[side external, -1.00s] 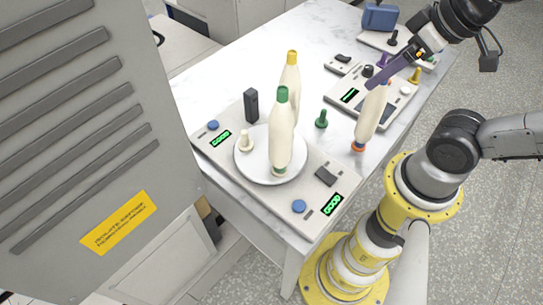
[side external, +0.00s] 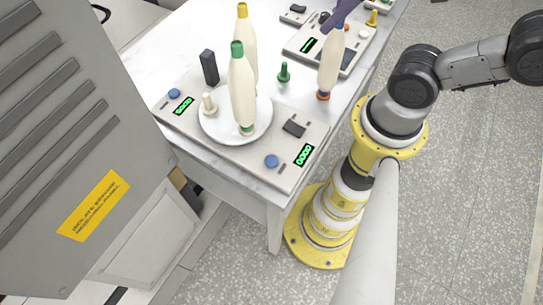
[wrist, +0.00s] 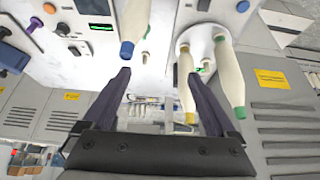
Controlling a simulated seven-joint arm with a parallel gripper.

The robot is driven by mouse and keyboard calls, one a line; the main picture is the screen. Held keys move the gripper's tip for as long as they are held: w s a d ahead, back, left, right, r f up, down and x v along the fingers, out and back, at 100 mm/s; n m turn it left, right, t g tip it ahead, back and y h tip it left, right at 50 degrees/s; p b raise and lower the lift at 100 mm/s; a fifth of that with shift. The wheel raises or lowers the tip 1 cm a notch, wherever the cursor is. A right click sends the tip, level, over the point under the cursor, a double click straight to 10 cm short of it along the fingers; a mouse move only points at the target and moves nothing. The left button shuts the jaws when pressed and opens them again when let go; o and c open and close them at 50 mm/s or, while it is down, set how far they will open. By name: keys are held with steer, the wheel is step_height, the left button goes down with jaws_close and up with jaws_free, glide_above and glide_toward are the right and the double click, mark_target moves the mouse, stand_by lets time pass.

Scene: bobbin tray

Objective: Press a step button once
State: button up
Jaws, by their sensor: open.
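One blue step button (side external: 174,93) sits at the left end of the white console (side external: 281,179), beside a green-lit display. Another blue button (side external: 271,161) sits at its right end, beside a second lit display (side external: 304,155). A blue button (wrist: 243,6) shows at the top of the wrist view. My gripper (wrist: 158,75) is open, with two dark purple fingers spread and nothing between them. In the side view, a purple finger (side external: 345,12) shows at the top edge, near the top of an orange-ended bobbin (side external: 331,62). The rest of my gripper is cut off there.
A round white plate (side external: 262,112) on the console holds a green-capped bobbin (side external: 242,92), a yellow-capped bobbin (side external: 247,40) and a cream peg (side external: 209,104). A black block (side external: 209,67) and a green peg (side external: 284,73) stand nearby. A grey cabinet (side external: 50,130) is at left.

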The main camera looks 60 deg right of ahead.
jaws_close()
stand_by(1.5)
